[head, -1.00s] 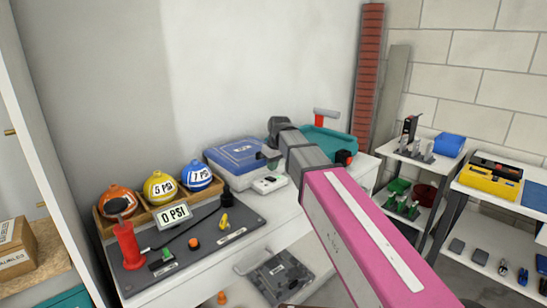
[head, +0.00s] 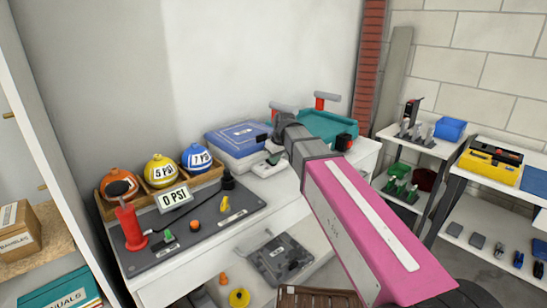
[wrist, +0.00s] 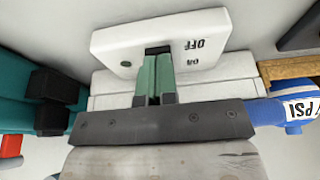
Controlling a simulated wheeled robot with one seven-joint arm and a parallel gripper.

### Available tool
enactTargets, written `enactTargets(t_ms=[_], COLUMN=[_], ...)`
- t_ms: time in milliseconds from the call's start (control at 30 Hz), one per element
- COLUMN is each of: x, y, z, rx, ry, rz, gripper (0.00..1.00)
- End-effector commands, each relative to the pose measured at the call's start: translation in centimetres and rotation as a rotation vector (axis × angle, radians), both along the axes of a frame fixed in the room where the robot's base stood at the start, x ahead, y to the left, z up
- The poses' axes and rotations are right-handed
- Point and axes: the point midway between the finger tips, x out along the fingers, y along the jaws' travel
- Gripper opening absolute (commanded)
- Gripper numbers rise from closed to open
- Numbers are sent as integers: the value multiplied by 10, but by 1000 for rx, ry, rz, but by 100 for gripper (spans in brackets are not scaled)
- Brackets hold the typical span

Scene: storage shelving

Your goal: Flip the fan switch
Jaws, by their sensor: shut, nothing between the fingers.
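The fan switch is a white plate (wrist: 115,40) marked OFF and ON, and its dark slot shows in the wrist view. In the head view the switch (head: 262,171) lies on the white worktop in front of the blue case. My gripper (wrist: 157,55) has its green fingers shut, with nothing between them. The fingertips are at the slot, beside the lettering. I cannot tell whether they touch the switch, and they hide part of the slot. In the head view my gripper (head: 274,158) is small and just above the switch.
The blue case (head: 238,137) stands behind the switch, and a teal tray (head: 330,127) is at its right. To the left are PSI-marked balls (head: 160,171) and a grey panel (head: 215,222) with a red pump (head: 130,228). A lower shelf holds a grey case (head: 282,256).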

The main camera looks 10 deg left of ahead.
Motion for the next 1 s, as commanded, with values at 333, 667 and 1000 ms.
enactTargets(t_ms=[333,667,1000], x=[4,11,11], y=[4,13,13], z=[2,6,7], rx=[-2,-2,-2], ry=[1,2,2], rz=[1,1,1], gripper=[0,0,0])
